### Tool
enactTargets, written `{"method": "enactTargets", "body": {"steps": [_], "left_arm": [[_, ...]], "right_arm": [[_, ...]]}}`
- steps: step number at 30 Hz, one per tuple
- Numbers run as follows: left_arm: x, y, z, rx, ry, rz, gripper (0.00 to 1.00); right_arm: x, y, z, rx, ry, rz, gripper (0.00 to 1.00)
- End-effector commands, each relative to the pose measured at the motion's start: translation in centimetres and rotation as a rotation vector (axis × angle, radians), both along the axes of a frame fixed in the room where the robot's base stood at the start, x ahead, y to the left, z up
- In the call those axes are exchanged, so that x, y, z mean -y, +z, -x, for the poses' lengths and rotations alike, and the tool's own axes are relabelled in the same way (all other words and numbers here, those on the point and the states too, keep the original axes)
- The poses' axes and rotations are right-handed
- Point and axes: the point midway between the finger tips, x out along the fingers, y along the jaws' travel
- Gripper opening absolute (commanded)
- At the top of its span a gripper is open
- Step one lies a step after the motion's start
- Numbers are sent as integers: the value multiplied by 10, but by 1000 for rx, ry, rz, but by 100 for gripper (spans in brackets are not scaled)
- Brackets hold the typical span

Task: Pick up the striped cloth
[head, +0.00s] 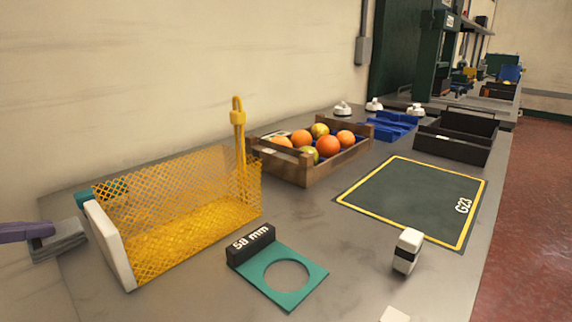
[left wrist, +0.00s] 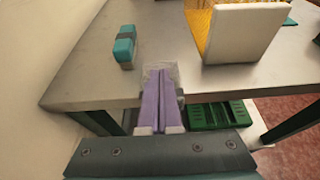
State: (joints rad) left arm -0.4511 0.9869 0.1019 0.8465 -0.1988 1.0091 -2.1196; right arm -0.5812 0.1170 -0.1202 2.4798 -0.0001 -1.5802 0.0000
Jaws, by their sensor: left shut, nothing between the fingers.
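A grey, flat, faintly streaked piece (head: 60,240) lies at the table's left edge, at the tips of my left gripper (head: 50,232). In the left wrist view this grey piece (left wrist: 161,70) shows just beyond the purple fingers. It may be the cloth; I cannot make out clear stripes. My left gripper (left wrist: 160,85) is shut, with its fingers side by side and nothing between them. I cannot tell whether they touch the grey piece. My right gripper is not in view.
A yellow mesh basket (head: 200,212) with a white end panel stands close right of the left gripper. A teal block (left wrist: 125,45) lies behind. A wooden fruit crate (head: 318,172), a teal ring gauge (head: 310,292) and a dark tray (head: 478,150) are further right. The mat (head: 410,195) is bare.

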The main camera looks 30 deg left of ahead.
Motion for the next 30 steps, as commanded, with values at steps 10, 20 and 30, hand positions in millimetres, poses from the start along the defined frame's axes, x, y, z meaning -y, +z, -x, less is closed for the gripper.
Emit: {"method": "enactTargets", "body": {"steps": [10,20,30], "left_arm": [[0,10,2,-15,2,-4,0],[-13,7,27,-25,7,-8,0],[-33,6,93,-20,5,-7,0]], "right_arm": [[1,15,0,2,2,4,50],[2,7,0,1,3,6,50],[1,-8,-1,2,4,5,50]]}}
